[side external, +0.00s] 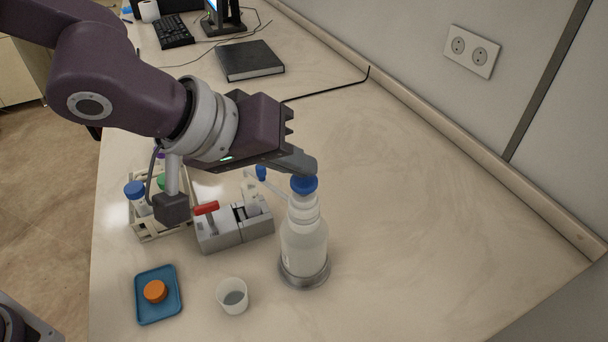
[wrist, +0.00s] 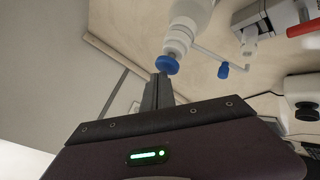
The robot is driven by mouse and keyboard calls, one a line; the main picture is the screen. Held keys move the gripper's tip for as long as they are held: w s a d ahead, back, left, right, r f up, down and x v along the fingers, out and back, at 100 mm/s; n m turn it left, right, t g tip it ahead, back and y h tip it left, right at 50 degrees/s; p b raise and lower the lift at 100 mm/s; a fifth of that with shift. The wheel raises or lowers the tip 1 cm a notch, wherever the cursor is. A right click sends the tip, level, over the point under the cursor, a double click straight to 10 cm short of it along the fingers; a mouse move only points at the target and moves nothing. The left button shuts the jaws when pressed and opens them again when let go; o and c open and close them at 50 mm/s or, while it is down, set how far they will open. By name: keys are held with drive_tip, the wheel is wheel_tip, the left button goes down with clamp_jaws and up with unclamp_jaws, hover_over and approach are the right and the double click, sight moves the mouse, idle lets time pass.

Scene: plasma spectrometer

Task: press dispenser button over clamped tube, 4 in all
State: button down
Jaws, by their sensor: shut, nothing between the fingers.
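The dispenser bottle (side external: 304,245) is white and translucent and stands upright on a round grey base. Its blue button (side external: 304,185) is on top; in the wrist view the button (wrist: 167,65) is just beyond my fingertips. My gripper (side external: 308,166) is shut and empty, its tips at or just above the button; I cannot tell whether they touch. The tube (side external: 252,206) at the clamp is partly hidden and hard to make out.
A rack (side external: 163,229) with capped tubes stands left of the clamp, partly behind my arm. A blue tray (side external: 157,309) with an orange cap (side external: 155,291) and a white cup (side external: 232,296) lie in front. A black book (side external: 249,61) lies behind. The counter right of the bottle is clear.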

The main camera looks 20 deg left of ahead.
sight(298, 182)
drive_tip(key=shift+f, duration=0.65)
idle(0.4)
drive_tip(key=shift+r, duration=1.25)
drive_tip(key=shift+r, duration=2.5)
idle(0.4)
wheel_tip(298, 182, up, 4)
drive_tip(key=shift+f, duration=0.1)
